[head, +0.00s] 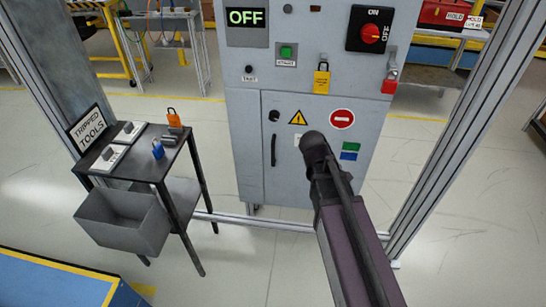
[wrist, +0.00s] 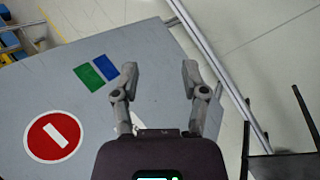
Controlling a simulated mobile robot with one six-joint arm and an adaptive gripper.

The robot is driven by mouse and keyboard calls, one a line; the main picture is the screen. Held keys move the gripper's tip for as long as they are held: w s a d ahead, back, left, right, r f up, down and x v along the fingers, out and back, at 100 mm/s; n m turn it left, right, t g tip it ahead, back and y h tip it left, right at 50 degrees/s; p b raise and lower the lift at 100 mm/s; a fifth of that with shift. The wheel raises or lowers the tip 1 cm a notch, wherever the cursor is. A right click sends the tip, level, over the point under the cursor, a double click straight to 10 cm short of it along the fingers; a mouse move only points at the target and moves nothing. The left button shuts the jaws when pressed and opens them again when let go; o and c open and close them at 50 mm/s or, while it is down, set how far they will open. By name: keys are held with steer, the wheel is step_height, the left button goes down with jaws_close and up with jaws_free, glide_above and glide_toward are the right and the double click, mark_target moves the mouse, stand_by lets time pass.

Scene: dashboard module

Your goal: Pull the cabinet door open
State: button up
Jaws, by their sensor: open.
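The grey cabinet door (head: 310,180) is the lower panel of the tall cabinet and looks closed in the head view. Its upright black handle (head: 273,150) is near the door's left edge, with a dark round knob (head: 274,116) above it. My arm's dark end is in front of the door, right of the handle; the fingers cannot be made out there. In the wrist view my gripper (wrist: 160,78) is open and empty, fingers wide apart. The door face (wrist: 95,110) fills the left of that view, with the handle out of sight.
A black tool table (head: 170,170) with a grey bin (head: 125,220) stands left of the cabinet. A metal post (head: 460,130) rises at the right. A red no-entry sign (head: 342,119) is on the door. Floor before the cabinet is mostly clear.

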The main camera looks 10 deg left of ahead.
steer(key=w+a+f+n+t+h+b, duration=0.3)
steer(key=w+a+f+n+b, duration=0.2)
steer(key=a+n+b, duration=0.15)
steer(key=n+t+h+b, duration=0.2)
steer(key=n+t+b, duration=0.7)
steer(key=n+b, duration=0.65)
glide_toward(272, 148)
steer(key=s+a+m+b, duration=0.1)
steer(key=s+a+m, duration=0.1)
steer(key=shift+s+d+f, duration=0.1)
steer(key=shift+s+f, duration=0.1)
steer(key=shift+s, duration=0.05)
steer(key=shift+w+d, duration=0.15)
steer(key=x, duration=1.3)
steer(key=shift+w+r, duration=0.1)
steer(key=shift+w, duration=0.2)
jaws_close()
